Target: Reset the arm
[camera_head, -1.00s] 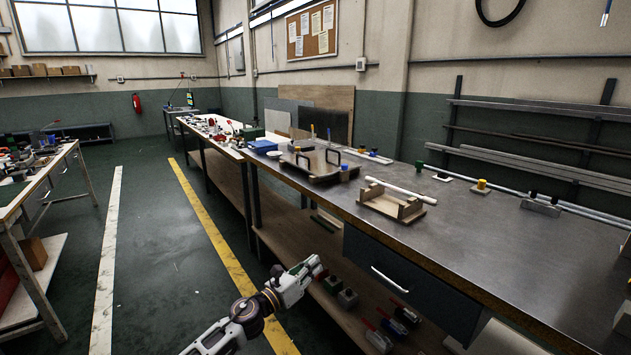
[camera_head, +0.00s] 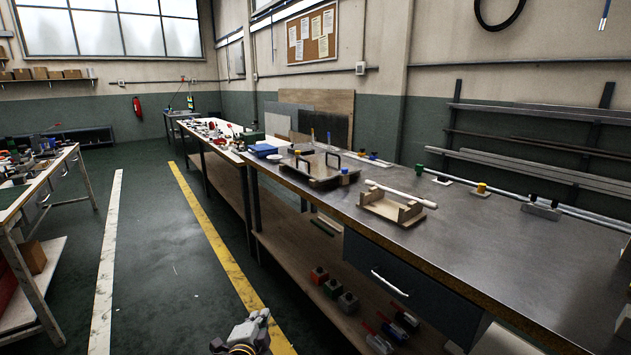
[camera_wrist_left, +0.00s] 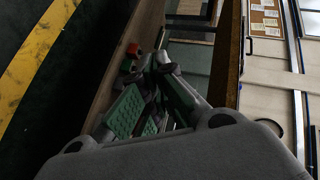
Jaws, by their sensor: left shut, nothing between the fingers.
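My left gripper (camera_head: 258,322) shows at the bottom of the head view, low over the floor by the yellow line and in front of the workbench. Only its end shows there. In the left wrist view its green-padded fingers (camera_wrist_left: 155,95) come together at the tips, shut and empty. The bench's lower shelf and the floor lie beyond them. My right gripper is not in the head view.
The metal-topped workbench (camera_head: 490,232) runs along the right, carrying a wooden fixture (camera_head: 390,208) with a white rod (camera_head: 402,193) and a tray with black handles (camera_head: 310,178). A drawer (camera_head: 400,280) hangs below. The green floor (camera_head: 150,270) at left is clear.

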